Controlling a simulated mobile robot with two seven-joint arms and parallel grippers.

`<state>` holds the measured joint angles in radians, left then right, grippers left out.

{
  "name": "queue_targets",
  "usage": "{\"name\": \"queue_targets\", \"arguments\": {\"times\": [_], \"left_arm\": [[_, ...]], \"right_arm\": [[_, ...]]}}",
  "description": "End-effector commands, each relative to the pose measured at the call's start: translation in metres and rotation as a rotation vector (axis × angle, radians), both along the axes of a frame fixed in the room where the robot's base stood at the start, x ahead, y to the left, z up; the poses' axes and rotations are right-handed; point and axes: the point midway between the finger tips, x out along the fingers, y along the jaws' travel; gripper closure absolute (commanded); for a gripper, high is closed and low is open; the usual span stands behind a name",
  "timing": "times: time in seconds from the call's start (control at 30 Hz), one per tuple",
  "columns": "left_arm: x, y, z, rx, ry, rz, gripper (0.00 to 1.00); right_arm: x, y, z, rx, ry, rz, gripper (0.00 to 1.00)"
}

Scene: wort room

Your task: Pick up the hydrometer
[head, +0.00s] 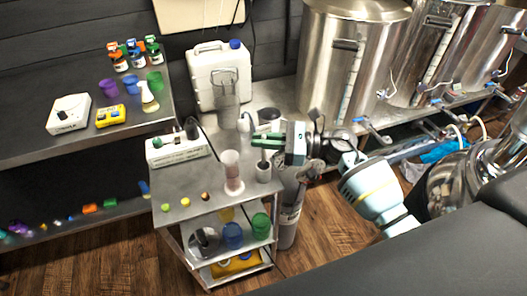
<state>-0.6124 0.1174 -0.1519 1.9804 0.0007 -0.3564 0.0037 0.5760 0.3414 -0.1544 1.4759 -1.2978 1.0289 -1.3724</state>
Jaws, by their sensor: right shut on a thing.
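My right gripper (262,142) reaches in from the right, above the right part of the small metal cart (180,190). It is shut on a slim upright thing, which seems to be the hydrometer (264,155). The fingers cover much of it. Its lower end is at the mouth of a small grey cup (263,173) on the cart; whether it is inside or just above the cup is unclear. A tall cylinder with pinkish contents (233,173) stands just left of the cup. My left gripper is not in view.
A white box device (178,149) and several small colored balls are on the cart. A white jerrycan (220,72) stands behind. Large steel kettles (345,50) with valves are at the right. A bench (30,100) with bottles is at the left.

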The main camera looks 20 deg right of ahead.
Motion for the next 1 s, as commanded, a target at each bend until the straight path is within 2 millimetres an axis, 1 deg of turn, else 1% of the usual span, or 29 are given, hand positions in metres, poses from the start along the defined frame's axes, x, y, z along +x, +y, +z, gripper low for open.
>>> {"name": "queue_targets", "arguments": {"times": [0.17,0.4,0.53,0.7,1.0], "left_arm": [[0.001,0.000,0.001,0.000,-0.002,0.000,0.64],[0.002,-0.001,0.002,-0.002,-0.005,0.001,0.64],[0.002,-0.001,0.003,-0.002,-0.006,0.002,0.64],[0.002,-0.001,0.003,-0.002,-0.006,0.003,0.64],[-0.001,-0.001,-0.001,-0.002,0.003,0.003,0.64]], "right_arm": [[0.000,0.000,0.023,-0.003,-0.006,0.001,1.00],[0.000,0.000,0.068,-0.003,-0.007,0.001,1.00],[0.000,0.000,0.086,-0.003,-0.005,0.001,1.00],[0.000,0.000,0.098,-0.001,-0.003,0.000,1.00],[0.000,0.000,0.098,0.000,0.000,0.001,1.00]]}}
